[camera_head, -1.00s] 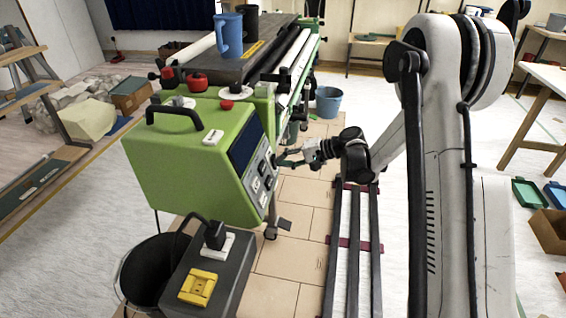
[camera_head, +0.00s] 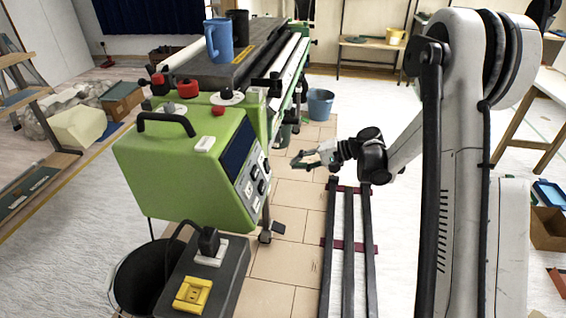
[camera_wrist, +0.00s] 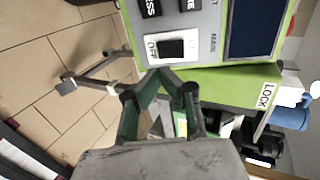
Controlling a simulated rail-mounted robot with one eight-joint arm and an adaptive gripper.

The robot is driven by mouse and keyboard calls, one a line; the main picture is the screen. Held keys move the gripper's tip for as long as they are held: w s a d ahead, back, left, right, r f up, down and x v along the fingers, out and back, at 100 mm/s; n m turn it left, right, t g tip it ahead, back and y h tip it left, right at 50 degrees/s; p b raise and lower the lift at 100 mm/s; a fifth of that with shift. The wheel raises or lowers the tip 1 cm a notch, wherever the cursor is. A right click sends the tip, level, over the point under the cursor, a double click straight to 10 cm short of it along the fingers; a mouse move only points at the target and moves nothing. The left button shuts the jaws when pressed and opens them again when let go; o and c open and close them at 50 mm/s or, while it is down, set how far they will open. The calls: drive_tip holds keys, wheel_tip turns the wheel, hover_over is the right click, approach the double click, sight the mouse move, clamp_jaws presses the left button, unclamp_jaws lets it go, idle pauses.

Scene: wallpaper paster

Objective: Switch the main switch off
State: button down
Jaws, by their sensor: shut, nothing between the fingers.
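The main switch (camera_wrist: 171,48) is a black rocker on the grey control panel of the green machine (camera_head: 180,165). In the wrist view it sits between the printed words OFF and MAIN. Which way it is tipped I cannot tell. In the head view the panel (camera_head: 251,187) faces right and its switches are small. My gripper (camera_head: 297,161) is just right of the panel, with a visible gap between. In the wrist view my gripper (camera_wrist: 166,80) is shut and empty, its tips appearing just below the switch in the picture.
More black buttons (camera_wrist: 151,7) sit beside the main switch. A LOCK label (camera_wrist: 266,96) is on the green housing. A blue mug (camera_head: 219,40) stands on the machine. A black bucket (camera_head: 148,275) and a dark box with a yellow socket (camera_head: 192,294) stand in front.

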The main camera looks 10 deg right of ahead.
drive_tip(key=s+d+r+p, duration=0.1)
drive_tip(key=s+d, duration=0.1)
drive_tip(key=d, duration=0.4)
drive_tip(key=shift+s, duration=0.15)
drive_tip(key=shift+r, duration=0.15)
